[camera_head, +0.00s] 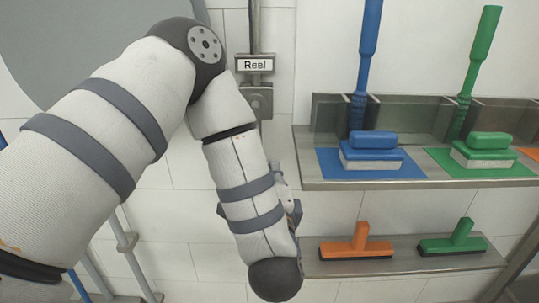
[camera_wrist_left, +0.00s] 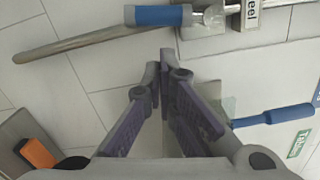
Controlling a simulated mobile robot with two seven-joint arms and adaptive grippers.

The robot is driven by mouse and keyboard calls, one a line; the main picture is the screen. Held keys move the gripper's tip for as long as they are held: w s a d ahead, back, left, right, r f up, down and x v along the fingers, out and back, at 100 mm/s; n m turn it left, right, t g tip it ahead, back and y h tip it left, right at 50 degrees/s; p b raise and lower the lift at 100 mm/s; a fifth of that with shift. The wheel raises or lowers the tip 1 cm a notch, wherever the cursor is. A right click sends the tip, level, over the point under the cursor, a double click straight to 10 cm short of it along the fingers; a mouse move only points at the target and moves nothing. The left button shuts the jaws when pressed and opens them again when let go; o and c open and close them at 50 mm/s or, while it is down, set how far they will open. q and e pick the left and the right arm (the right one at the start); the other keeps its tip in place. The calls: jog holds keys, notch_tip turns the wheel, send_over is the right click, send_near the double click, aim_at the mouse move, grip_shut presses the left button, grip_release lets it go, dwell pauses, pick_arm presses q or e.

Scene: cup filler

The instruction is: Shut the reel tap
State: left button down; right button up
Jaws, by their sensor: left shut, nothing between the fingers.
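The Reel label (camera_head: 254,64) is on the wall pipe in the head view. A metal fitting (camera_head: 259,101) sits just below it, and my left arm hides what is lower. In the left wrist view the label (camera_wrist_left: 251,14) is at the top right. Beside it, a blue-sleeved handle (camera_wrist_left: 157,16) points left from a metal fitting, apparently the reel tap. My left gripper (camera_wrist_left: 160,65) is shut and empty, its tips below the blue sleeve in the picture, with no contact visible. In the head view the gripper (camera_head: 284,190) is mostly hidden behind my forearm.
A second blue lever (camera_wrist_left: 272,116) with a green label (camera_wrist_left: 298,144) is at the right in the wrist view. A metal rod (camera_wrist_left: 80,42) runs at upper left.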

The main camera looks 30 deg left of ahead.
pick_arm(q)
jog(key=x, duration=0.8)
jog(key=shift+f+b, duration=0.3)
pick_arm(e)
jog(key=shift+s+f+g, duration=0.3)
jog(key=shift+s+f, duration=0.45)
